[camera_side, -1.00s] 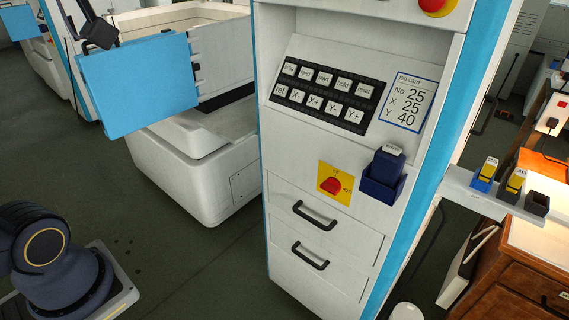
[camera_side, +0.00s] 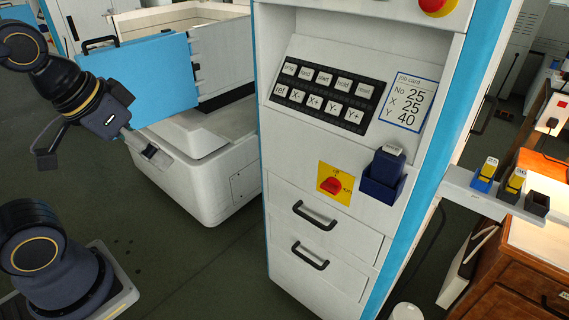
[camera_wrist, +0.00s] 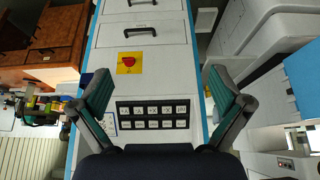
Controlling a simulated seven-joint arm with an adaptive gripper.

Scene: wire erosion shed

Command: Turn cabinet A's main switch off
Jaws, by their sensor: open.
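The main switch is a red knob (camera_side: 331,186) on a yellow plate (camera_side: 344,196), on the front of a white cabinet (camera_side: 280,160) with blue edges. No cabinet letter is readable. The switch sits below the key panel and above two drawers. In the wrist view the scene is upside down and the red knob (camera_wrist: 128,60) shows in front of the cabinet, left of centre between my fingers. My gripper (camera_side: 156,158) is at the left in the side view, well apart from the cabinet. In the wrist view my gripper (camera_wrist: 158,82) is open and empty.
A dark blue holder (camera_side: 381,189) with a capped item sticks out right of the switch. Black drawer handles (camera_side: 315,214) project below it. A red button (camera_side: 435,5) is at the top. A blue panel (camera_side: 150,78) and white machine stand behind my gripper.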

